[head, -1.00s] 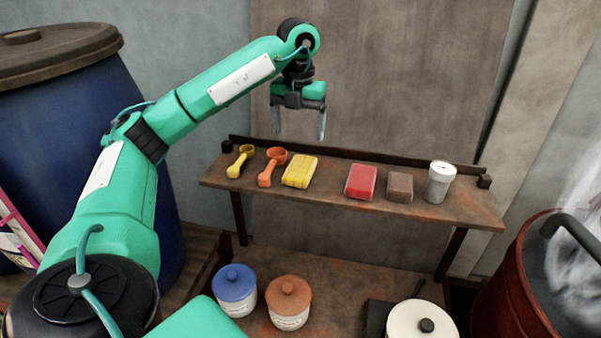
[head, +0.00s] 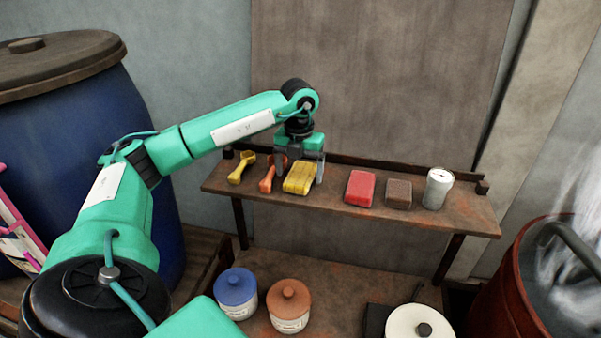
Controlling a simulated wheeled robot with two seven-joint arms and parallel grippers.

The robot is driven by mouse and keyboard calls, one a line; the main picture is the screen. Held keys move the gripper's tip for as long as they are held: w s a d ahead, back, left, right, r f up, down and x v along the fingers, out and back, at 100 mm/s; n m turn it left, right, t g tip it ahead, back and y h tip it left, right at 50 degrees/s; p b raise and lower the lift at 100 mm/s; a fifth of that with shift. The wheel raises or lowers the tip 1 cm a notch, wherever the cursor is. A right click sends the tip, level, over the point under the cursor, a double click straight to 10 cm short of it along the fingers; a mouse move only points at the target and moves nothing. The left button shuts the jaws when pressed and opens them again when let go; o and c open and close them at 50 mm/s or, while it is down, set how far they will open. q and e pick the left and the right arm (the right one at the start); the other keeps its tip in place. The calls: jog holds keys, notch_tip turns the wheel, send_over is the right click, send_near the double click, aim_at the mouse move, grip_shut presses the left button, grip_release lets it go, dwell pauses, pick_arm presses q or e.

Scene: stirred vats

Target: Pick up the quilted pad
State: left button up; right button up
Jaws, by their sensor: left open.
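The quilted pad appears to be the yellow, ridged block (head: 298,180) on the wooden shelf (head: 335,198), left of the red block. My left gripper (head: 300,174) points down over it with open jaws. One finger shows at the pad's left side and the other at its right side. I cannot tell whether the fingers touch it. The pad rests on the shelf, and its back part is hidden by the gripper. My right gripper is not in view.
Close left on the shelf are an orange scoop (head: 268,180), partly behind a finger, and a yellow scoop (head: 240,169). To the right are a red block (head: 360,188), a brown block (head: 398,194) and a pale canister (head: 437,189). A low rail (head: 400,168) runs along the back.

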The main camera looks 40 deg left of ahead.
pick_arm(q)
jog(key=shift+f, duration=0.3)
jog(key=c, duration=1.1)
jog(key=shift+o, duration=0.2)
jog(key=shift+r, duration=0.1)
jog(key=shift+r, duration=0.4)
notch_tip(320, 180, up, 8)
jog(key=b, duration=0.2)
notch_tip(320, 180, up, 8)
jog(key=r+p, duration=0.1)
jog(key=p, duration=0.2)
send_over(300, 175)
jog(key=shift+s+r, duration=0.15)
jog(key=shift+r, duration=0.9)
